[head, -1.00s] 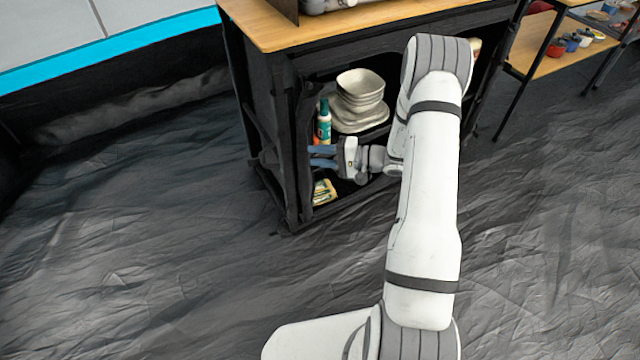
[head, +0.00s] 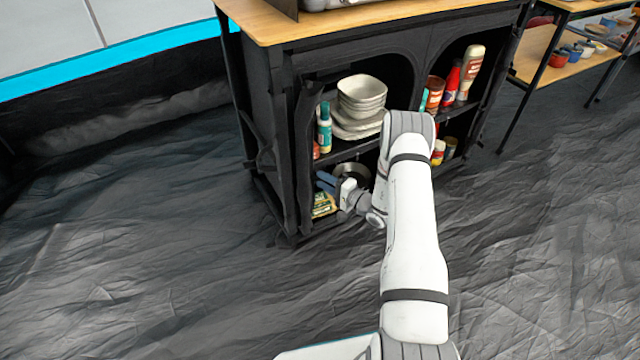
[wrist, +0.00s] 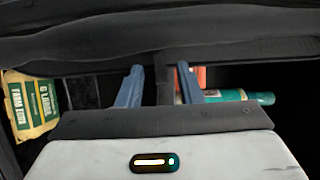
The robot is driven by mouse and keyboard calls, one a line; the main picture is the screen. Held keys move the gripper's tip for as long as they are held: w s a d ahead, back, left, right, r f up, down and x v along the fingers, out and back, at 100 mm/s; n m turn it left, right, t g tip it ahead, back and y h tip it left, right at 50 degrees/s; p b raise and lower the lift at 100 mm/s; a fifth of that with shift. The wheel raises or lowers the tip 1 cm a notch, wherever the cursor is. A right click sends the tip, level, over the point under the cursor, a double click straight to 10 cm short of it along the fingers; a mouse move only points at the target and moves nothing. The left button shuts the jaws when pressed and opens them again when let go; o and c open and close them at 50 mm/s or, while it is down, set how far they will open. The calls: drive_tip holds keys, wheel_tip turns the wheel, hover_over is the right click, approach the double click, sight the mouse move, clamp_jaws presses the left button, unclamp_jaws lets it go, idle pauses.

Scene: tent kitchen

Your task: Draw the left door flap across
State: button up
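The left door flap (head: 305,150) is a dark bundle of fabric hanging down the left edge of the black cabinet's left opening, which stands open. In the wrist view, a dark fabric band (wrist: 200,38), apparently this flap, runs across the top beyond my fingertips. My gripper (head: 322,182) is low at the left opening, just right of the flap. Its two blue fingers are spread apart in the wrist view (wrist: 161,76), with a dark strip visible between them and nothing clearly held. Whether a fingertip touches the fabric, I cannot tell.
Stacked bowls (head: 362,95) and a green bottle (head: 324,128) stand on the upper shelf. Condiment bottles (head: 452,82) fill the right opening. The floor left of the cabinet is clear.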

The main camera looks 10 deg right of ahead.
drive_tip(key=shift+w+a, duration=0.3)
drive_tip(key=shift+w, duration=0.05)
drive_tip(key=shift+c, duration=0.4)
clamp_jaws()
